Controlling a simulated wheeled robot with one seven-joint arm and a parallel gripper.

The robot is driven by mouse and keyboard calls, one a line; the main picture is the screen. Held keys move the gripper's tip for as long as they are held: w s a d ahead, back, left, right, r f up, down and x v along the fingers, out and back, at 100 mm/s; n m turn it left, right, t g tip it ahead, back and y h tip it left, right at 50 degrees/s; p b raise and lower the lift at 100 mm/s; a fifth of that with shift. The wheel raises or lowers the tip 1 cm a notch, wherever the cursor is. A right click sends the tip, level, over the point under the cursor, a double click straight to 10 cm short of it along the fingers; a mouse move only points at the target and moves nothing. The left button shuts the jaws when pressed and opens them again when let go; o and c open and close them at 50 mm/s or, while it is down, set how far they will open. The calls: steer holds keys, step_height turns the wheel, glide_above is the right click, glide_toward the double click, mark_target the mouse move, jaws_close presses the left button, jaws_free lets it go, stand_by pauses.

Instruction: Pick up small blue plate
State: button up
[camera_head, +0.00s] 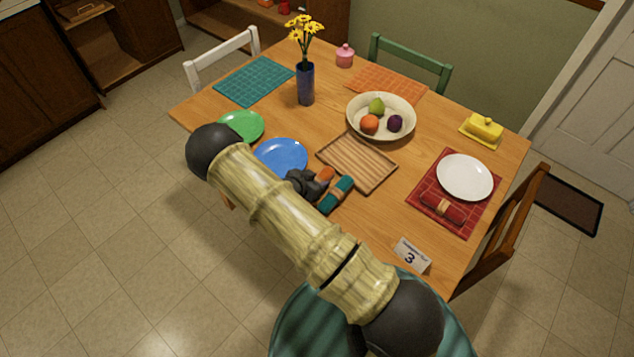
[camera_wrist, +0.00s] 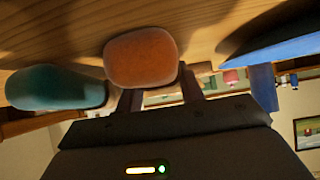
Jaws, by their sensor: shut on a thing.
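The blue plate (camera_head: 281,156) lies flat on the near left part of the wooden table. It also shows as a blue edge at the upper right of the wrist view (camera_wrist: 285,45). My gripper (camera_head: 320,178) is low over the table just right of the plate, apart from it. In the wrist view, a rounded orange object (camera_wrist: 141,58) sits between my two fingers, which are shut on it. Its orange top also shows in the head view (camera_head: 325,174). What it is, I cannot tell.
A teal rolled napkin (camera_head: 337,195) lies right beside my gripper. A wooden slatted tray (camera_head: 357,160) is just right. A green plate (camera_head: 241,126) lies behind my arm's elbow. A fruit bowl (camera_head: 353,116) and blue vase (camera_head: 306,85) stand farther back.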

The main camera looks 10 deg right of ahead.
mark_target(327, 177)
steer(key=shift+r, duration=0.15)
step_height(327, 177, up, 10)
steer(key=shift+f+b, duration=0.1)
steer(key=shift+b, duration=0.4)
steer(key=shift+d, duration=0.15)
stand_by(0.4)
steer(key=n+t+y, duration=0.1)
steer(key=n+y, duration=0.2)
steer(key=s+f+n+t+y, duration=0.1)
steer(key=n+t+y, duration=0.1)
steer(key=n, duration=0.2)
steer(key=s+n+t+y, duration=0.1)
steer(key=n+y, duration=0.2)
steer(key=shift+s+a+f+n+y, duration=0.15)
steer(key=shift+a+f+n+y, duration=0.15)
steer(key=shift+a+n, duration=0.1)
steer(key=shift+d, duration=0.1)
stand_by(0.3)
